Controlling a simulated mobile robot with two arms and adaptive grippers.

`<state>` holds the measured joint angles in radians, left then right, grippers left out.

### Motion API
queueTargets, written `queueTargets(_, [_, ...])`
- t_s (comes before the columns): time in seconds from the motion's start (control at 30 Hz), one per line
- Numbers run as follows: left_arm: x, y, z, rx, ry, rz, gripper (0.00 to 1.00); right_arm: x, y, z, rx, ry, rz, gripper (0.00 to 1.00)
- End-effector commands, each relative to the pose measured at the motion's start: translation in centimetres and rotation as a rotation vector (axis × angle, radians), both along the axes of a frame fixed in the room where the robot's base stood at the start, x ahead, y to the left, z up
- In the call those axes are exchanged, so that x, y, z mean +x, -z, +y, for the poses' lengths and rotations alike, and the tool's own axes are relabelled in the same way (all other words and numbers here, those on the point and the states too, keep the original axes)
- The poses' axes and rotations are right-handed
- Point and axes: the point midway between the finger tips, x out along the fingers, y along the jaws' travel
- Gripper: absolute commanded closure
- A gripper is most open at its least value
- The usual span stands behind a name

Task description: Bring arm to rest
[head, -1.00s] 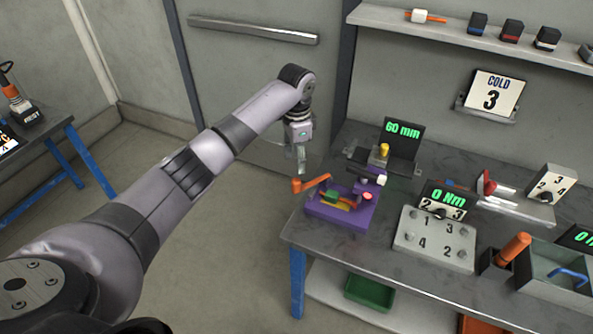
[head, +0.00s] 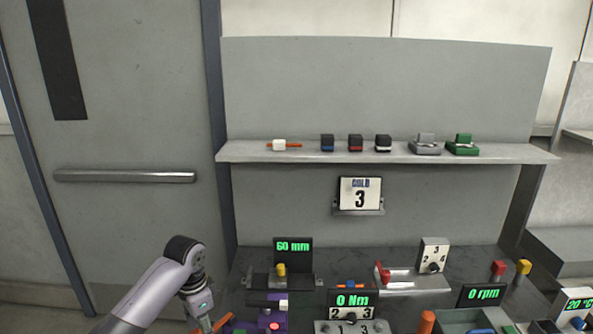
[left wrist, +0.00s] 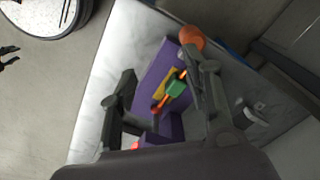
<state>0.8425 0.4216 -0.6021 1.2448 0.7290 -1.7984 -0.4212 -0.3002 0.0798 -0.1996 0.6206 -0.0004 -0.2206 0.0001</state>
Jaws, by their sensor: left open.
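My left arm comes in at the lower left of the head view. Its gripper (head: 207,323) hangs at the bottom edge, beside the purple fixture (head: 240,325), which is partly cut off by the picture edge. In the left wrist view the gripper (left wrist: 168,72) has its two dark fingers spread apart. Between and beyond them lies the purple fixture (left wrist: 150,75) with a green block (left wrist: 176,88), a yellow strip and an orange-ended handle (left wrist: 192,37). I see nothing held between the fingers. My right gripper is in neither view.
The bench (head: 375,262) holds a 60 mm display (head: 293,251), a 0 Nm display (head: 352,300) and a numbered dial block (head: 433,255). A shelf (head: 300,155) with several small parts runs above it. A door (head: 120,120) stands left. Open floor shows in the wrist view.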

Motion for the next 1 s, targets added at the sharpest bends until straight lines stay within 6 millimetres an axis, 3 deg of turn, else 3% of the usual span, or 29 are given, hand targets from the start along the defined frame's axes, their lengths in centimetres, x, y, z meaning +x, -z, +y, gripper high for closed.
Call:
queueTargets(0.03, [-1.8, 2.3, -1.7, -0.012, 0.013, 0.002, 0.56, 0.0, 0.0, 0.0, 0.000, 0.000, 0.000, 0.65])
queueTargets(0.2, [-7.3, 7.1, -5.8, -0.056, -0.006, -0.042, 0.56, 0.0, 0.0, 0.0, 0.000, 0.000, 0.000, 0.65])
queueTargets(0.4, [-14.3, 10.1, -8.9, -0.120, -0.096, -0.099, 0.56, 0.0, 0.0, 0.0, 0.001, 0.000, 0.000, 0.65])
queueTargets(0.53, [-19.0, 10.8, -9.5, -0.152, -0.192, -0.137, 0.56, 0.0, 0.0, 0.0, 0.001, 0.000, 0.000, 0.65])
queueTargets(0.7, [-24.3, 10.2, -8.8, -0.169, -0.340, -0.185, 0.56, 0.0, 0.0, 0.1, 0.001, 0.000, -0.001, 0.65])
queueTargets(1.0, [-29.7, 8.4, -6.5, -0.150, -0.510, -0.238, 0.56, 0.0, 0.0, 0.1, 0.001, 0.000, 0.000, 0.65])
